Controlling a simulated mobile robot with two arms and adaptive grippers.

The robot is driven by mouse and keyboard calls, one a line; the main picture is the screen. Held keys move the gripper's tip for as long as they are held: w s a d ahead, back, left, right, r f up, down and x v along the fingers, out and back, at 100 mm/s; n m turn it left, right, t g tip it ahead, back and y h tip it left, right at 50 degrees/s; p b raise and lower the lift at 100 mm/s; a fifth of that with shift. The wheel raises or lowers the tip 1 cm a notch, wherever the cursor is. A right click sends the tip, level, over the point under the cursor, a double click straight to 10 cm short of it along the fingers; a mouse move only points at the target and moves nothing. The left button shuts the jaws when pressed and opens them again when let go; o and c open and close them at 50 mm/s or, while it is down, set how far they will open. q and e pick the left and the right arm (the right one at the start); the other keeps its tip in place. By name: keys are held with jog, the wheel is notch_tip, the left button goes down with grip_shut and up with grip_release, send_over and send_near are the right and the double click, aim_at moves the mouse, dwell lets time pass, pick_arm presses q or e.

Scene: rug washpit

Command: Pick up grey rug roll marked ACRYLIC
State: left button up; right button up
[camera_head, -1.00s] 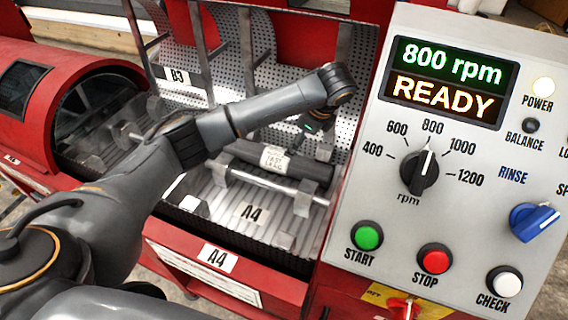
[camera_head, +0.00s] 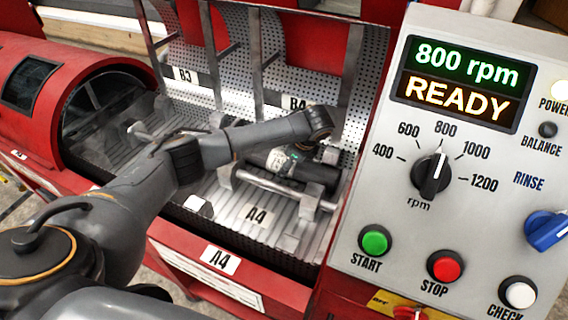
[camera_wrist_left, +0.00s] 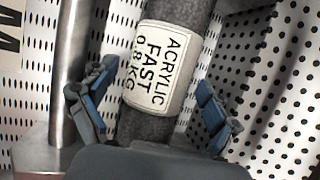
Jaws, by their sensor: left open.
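The grey rug roll (camera_head: 315,172) lies in the metal bay marked A4, behind a steel bar. In the left wrist view the grey rug roll (camera_wrist_left: 143,126) runs between the jaws, and its white label (camera_wrist_left: 160,67) reads ACRYLIC FAST with a weight in KG. My left gripper (camera_wrist_left: 153,105) is open, with one blue-padded finger on each side of the roll and visible gaps to it. In the head view my left gripper (camera_head: 288,158) is over the roll's left part, mostly hidden by my arm. My right gripper is not in view.
The steel bar (camera_head: 272,188) on brackets runs along the bay's front. Upright metal dividers (camera_head: 212,55) and a perforated back wall stand behind. The control panel (camera_head: 395,190), with display, knobs and buttons, stands close on the right. A red drum housing (camera_head: 30,125) is at left.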

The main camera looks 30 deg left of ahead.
pick_arm(q)
jog(key=shift+w+a+f, duration=0.1)
jog(key=shift+a+f, duration=0.1)
jog(key=shift+f, duration=0.4)
jog(key=c, duration=1.8)
jog(key=shift+r, duration=0.1)
jog(key=shift+r, duration=0.1)
